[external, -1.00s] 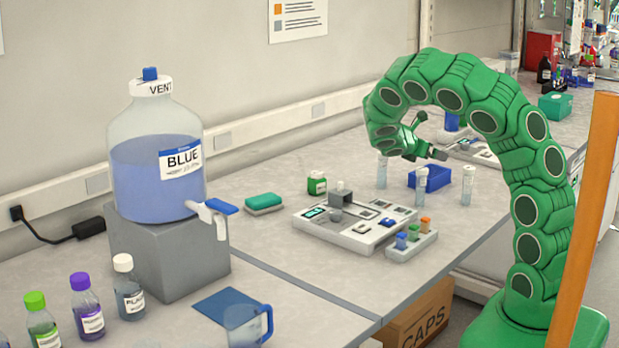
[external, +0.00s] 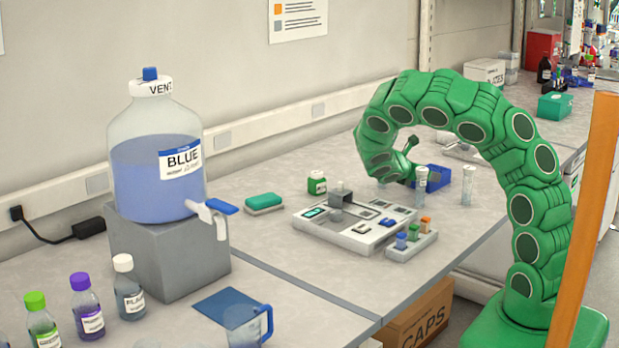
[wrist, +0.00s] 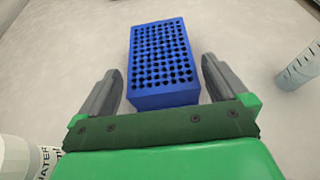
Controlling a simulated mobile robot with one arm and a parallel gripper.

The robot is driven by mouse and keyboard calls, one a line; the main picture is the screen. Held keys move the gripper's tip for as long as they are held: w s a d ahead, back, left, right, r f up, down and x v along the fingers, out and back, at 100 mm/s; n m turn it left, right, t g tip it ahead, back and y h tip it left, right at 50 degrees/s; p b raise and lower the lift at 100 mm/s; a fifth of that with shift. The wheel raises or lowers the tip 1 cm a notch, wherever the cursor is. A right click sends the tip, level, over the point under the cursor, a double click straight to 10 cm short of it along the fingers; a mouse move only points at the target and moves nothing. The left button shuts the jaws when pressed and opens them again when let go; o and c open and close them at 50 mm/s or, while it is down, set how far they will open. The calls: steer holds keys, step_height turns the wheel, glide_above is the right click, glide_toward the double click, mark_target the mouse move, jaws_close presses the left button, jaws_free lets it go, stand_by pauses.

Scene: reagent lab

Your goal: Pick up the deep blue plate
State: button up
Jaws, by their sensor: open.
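The deep blue plate (wrist: 160,62) is a blue block with a grid of many round wells. In the wrist view it lies on the bench, between and beyond my gripper's fingers (wrist: 162,75). The fingers are open, one to each side of its near end, with gaps visible. I cannot tell how high they are above the bench. In the external view the plate (external: 435,178) is partly hidden by my gripper (external: 408,172) and a clear tube.
A clear tube (external: 421,184) stands close in front of the plate, and another (external: 467,185) to its right. The wrist view shows a tube (wrist: 300,68) at right and a labelled white container (wrist: 22,158) at lower left. A grey device (external: 352,222) stands to the left.

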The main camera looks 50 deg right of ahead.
steer(key=shift+d+f, duration=1.1)
steer(key=shift+d, duration=0.3)
steer(key=c, duration=0.8)
steer(key=shift+r, duration=0.15)
